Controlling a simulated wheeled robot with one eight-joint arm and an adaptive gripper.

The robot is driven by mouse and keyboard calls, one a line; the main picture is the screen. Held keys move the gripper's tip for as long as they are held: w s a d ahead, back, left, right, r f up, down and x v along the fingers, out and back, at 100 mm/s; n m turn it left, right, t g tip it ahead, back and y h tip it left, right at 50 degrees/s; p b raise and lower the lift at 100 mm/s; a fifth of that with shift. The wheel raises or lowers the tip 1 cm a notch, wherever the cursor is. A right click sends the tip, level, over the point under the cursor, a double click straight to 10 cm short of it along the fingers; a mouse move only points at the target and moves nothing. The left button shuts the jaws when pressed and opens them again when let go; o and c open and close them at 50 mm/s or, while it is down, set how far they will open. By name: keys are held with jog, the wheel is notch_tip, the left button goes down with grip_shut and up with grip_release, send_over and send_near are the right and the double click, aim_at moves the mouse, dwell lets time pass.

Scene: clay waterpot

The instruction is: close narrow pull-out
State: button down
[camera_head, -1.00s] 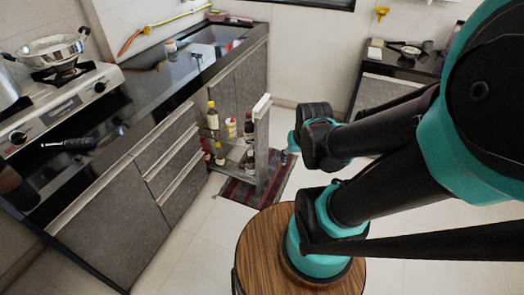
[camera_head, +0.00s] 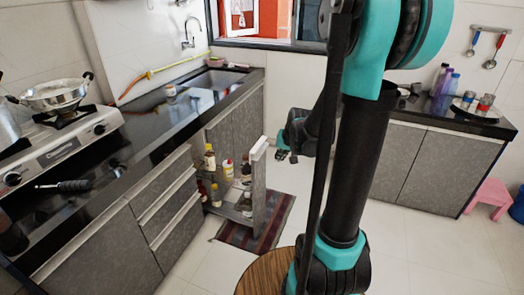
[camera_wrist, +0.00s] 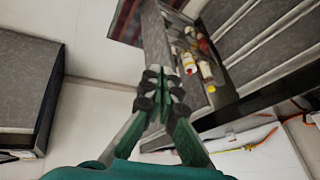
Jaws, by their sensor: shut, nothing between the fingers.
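The narrow pull-out (camera_head: 259,195) stands open, drawn out from the grey lower cabinets. It has a grey front panel with a pale strip on top, and its racks hold several bottles and jars (camera_head: 228,168). In the wrist view the pull-out's panel (camera_wrist: 154,38) lies just beyond my fingertips, with bottles (camera_wrist: 190,62) to its right. My gripper (camera_head: 283,154) is just to the right of the panel's top in the head view, outside its front face. Its fingers (camera_wrist: 160,85) are shut and empty. Contact with the panel cannot be told.
A striped mat (camera_head: 240,238) lies under the pull-out. Shut drawers (camera_head: 172,208) are to its left, below the black counter (camera_head: 150,125). A round wooden stool (camera_head: 262,275) stands in front, near my arm. Another cabinet (camera_head: 425,165) is at the right. Pale floor between is clear.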

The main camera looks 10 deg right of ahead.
jog(key=w+d+f+m+t+y, duration=0.1)
jog(key=w+f, duration=0.1)
jog(key=w, duration=0.6)
jog(key=w+d+f+m, duration=0.1)
jog(key=w+f, duration=0.1)
jog(key=w, duration=0.6)
jog(key=w+a+f, duration=0.5)
jog(key=w+f, duration=0.3)
jog(key=shift+w+a, duration=0.15)
jog(key=shift+a, duration=0.05)
jog(key=shift+a+f, duration=0.1)
jog(key=w+a, duration=0.6)
jog(key=a, duration=0.4)
jog(key=w+a, duration=0.5)
jog(key=a, duration=0.5)
jog(key=w+a, duration=0.6)
jog(key=a, duration=0.4)
jog(key=shift+w+a, duration=0.3)
jog(key=shift+w, duration=0.05)
